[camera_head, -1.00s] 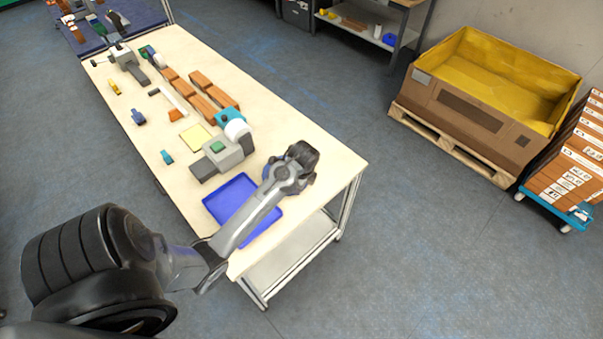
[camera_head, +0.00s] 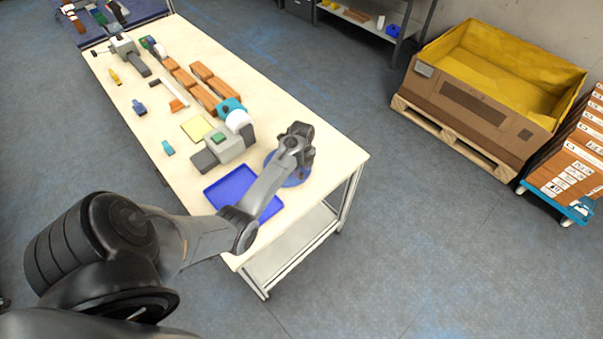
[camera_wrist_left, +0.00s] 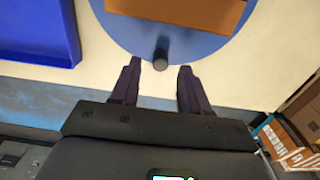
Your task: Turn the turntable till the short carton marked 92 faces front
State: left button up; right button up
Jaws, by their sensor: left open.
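The turntable is a round blue disc (camera_wrist_left: 215,42) at the top of the left wrist view. In the head view its blue edge (camera_head: 297,181) shows partly under my left arm. An orange-brown carton (camera_wrist_left: 185,8) stands on it, cut off by the frame, and no number is readable. A dark round knob (camera_wrist_left: 160,59) stands at the disc's near edge. My left gripper (camera_wrist_left: 159,68) is open, its fingertips on either side of the knob with gaps visible. In the head view, my left wrist hides most of the turntable. My right gripper is not in view.
A blue tray (camera_head: 231,187) lies left of the turntable. A grey device with a green top (camera_head: 219,143) stands behind it, near orange-brown blocks (camera_head: 204,98). A yellow-lined crate (camera_head: 480,95) and a loaded blue cart (camera_head: 556,208) stand on the floor at right.

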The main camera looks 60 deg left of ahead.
aim_at(302, 174)
pick_arm(q)
jog(key=shift+f, duration=1.6)
jog(key=shift+c, duration=0.2)
grip_shut()
